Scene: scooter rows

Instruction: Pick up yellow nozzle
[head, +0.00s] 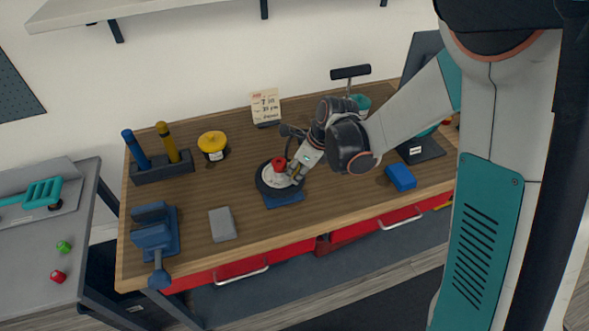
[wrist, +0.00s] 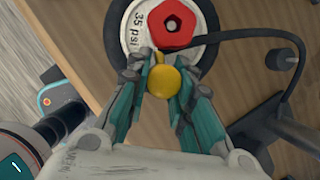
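The yellow nozzle (wrist: 164,81) shows in the wrist view as a round yellow head with a small stub, at the front edge of a white dial with a red knob. My gripper (wrist: 162,66) has its two teal-padded fingers drawn in close on both sides of it, and they appear to touch it. In the head view, my gripper (head: 296,172) is low at the right side of the dial, and only a little yellow shows between the fingers. The nozzle's underside is hidden.
The white dial (wrist: 133,32) marked 35 psi sits in a black ring, with a black hose curving right. On the wooden bench (head: 260,225) are a yellow-topped pot (head: 212,142), a grey block (head: 222,224), a blue vise (head: 154,232) and a blue box (head: 400,177).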

